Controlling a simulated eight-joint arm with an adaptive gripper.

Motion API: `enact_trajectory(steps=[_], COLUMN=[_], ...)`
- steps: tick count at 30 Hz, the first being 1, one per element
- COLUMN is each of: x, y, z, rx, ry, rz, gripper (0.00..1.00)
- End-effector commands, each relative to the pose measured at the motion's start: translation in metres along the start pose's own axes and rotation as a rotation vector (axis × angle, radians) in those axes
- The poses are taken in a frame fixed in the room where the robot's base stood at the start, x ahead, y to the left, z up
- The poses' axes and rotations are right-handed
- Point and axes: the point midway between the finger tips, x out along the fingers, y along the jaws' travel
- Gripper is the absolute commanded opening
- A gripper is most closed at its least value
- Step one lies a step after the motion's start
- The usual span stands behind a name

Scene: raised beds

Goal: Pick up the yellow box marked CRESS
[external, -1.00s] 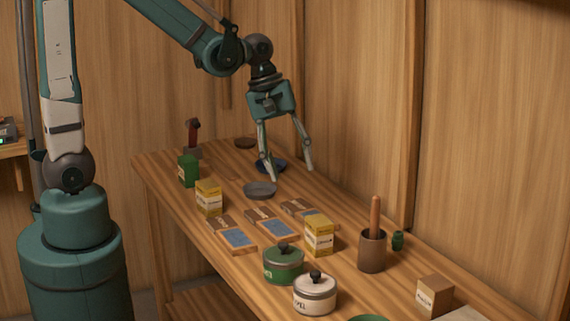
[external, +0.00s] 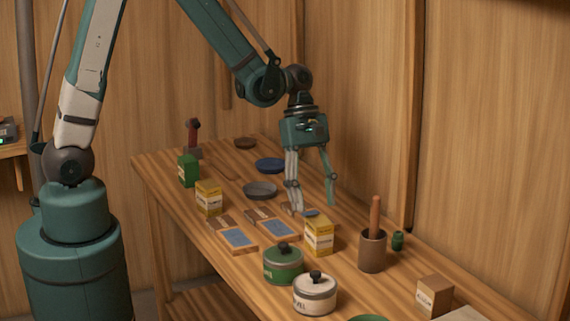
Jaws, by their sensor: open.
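Two yellow boxes with pale labels stand on the wooden bench. One yellow box (external: 319,237) is right of the middle, behind the pots. The other yellow box (external: 208,199) is further left. The print on both is too small to read, so I cannot tell which is marked CRESS. My gripper (external: 314,206) is open and empty, pointing down. Its fingertips appear just above or behind the top of the right yellow box, with no clear contact.
A green lidded pot (external: 283,266) and a white lidded pot (external: 315,295) stand in front of the right box. A brown cup with a wooden handle (external: 372,251) is to its right. Flat trays (external: 235,238), a grey dish (external: 260,190) and a green box (external: 188,171) are leftward.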

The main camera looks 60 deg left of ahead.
Motion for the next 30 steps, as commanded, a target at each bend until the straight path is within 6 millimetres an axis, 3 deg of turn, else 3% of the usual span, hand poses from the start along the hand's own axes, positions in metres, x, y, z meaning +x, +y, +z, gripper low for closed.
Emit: enact_trajectory(steps=[12, 24, 30], x=[0.002, 0.025, 0.027], y=[0.000, 0.000, 0.000], z=[0.000, 0.000, 0.000], rx=[-0.003, -0.003, -0.003], ry=[-0.001, -0.001, -0.001], rz=[-0.001, -0.001, -0.001], gripper=[0.48, 0.48, 0.48])
